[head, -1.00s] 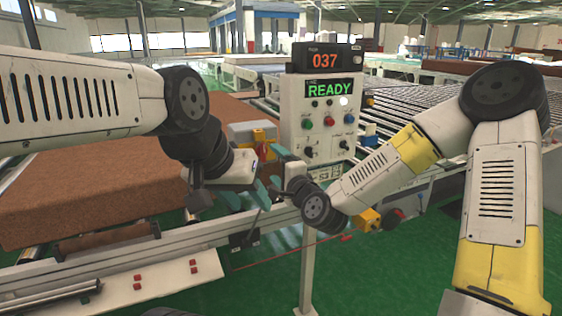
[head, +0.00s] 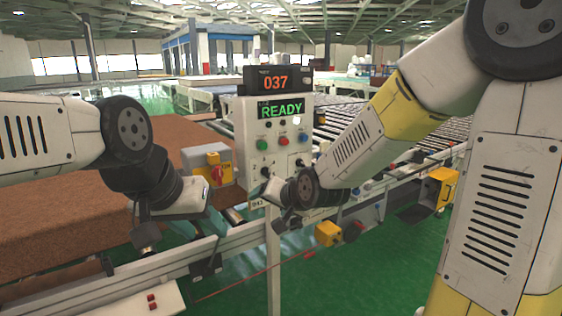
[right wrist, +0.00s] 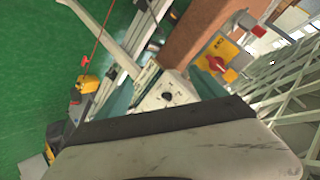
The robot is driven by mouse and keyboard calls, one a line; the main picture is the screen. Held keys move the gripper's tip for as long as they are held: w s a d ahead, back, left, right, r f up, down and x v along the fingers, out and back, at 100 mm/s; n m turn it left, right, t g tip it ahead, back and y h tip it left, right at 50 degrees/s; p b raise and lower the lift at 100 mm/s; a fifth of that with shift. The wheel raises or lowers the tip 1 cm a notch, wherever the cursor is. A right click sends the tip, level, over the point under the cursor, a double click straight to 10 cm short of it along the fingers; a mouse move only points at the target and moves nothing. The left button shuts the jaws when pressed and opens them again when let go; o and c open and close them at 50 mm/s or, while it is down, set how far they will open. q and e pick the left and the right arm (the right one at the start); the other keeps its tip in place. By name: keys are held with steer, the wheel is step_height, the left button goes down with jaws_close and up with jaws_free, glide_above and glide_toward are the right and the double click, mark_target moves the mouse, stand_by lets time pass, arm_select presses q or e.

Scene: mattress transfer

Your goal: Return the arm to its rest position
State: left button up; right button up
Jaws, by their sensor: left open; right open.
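My left gripper (head: 200,226) is open in the head view, with its teal fingers over the white conveyor rail beside the brown mattress (head: 60,215). My right arm reaches in from the right to the white control panel (head: 248,150), whose screen reads READY.
Green floor (head: 350,285) is open in front.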

steer(key=s+d+r+n+g+h, duration=0.1)
steer(key=s+d+r, duration=0.2)
steer(key=s+d, duration=0.5)
steer(key=s+d+r+n+g+h, duration=0.1)
steer(key=s+d+r, duration=0.3)
steer(key=s+d, duration=0.5)
steer(key=s+g+h, duration=0.1)
steer(key=s, duration=0.2)
steer(key=shift+s+n, duration=0.3)
steer(key=shift+c, duration=0.2)
